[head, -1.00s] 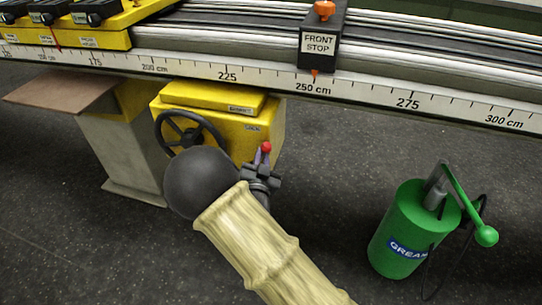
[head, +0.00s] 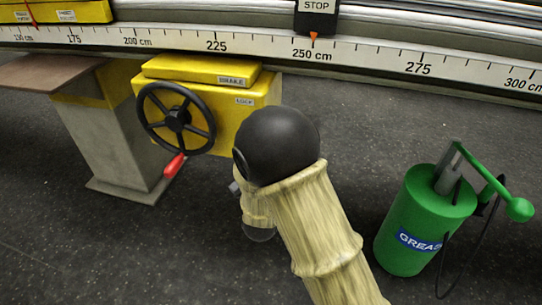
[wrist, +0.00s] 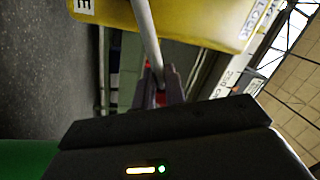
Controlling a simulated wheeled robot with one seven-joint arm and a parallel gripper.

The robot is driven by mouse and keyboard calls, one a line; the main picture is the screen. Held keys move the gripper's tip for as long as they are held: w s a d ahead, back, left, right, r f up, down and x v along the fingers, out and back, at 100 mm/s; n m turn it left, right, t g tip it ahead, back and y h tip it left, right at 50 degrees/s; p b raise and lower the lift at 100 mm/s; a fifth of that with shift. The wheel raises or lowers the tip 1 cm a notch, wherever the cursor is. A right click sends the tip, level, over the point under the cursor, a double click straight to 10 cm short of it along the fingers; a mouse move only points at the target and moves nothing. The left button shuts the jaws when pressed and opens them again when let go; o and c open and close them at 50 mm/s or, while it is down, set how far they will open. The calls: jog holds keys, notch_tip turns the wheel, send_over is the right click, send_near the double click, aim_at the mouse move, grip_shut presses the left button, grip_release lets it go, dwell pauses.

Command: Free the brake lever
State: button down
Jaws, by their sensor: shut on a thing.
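The yellow brake box (head: 205,108) hangs under the rail, labelled BRAKE and LOCK, with a black handwheel (head: 177,117) on its front. A red handle (head: 174,165) shows at the wheel's lower rim. In the wrist view a grey lever rod (wrist: 147,35) runs from beside the yellow box (wrist: 205,15) down to my gripper (wrist: 158,95). My gripper is shut on the lever's end, with bits of red showing at the fingers. In the head view my arm hides the held end and most of the gripper.
A green grease pump (head: 420,225) with a hose and handle stands on the floor at the right. A grey post (head: 125,140) stands left of the box. The scaled rail (head: 375,60) crosses above. The dark floor between box and pump is clear.

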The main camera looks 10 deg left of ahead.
jog(key=shift+d+f+m+b, duration=0.1)
jog(key=shift+f+m+b, duration=0.15)
jog(key=shift+m+b, duration=0.05)
jog(key=c, duration=1.5)
grip_release()
jog(key=shift+s, duration=0.1)
jog(key=shift+s, duration=0.1)
jog(key=shift+s+a+f+p, duration=0.1)
jog(key=shift+s+f+p, duration=0.65)
jog(key=shift+s, duration=2.1)
jog(key=shift+s+a+f+p, duration=0.1)
jog(key=shift+s+f+p, duration=0.2)
jog(key=shift+s+p, duration=1.7)
jog(key=shift+s+a+f+p, duration=0.1)
jog(key=shift+s+f, duration=0.4)
jog(key=shift+s, duration=3.15)
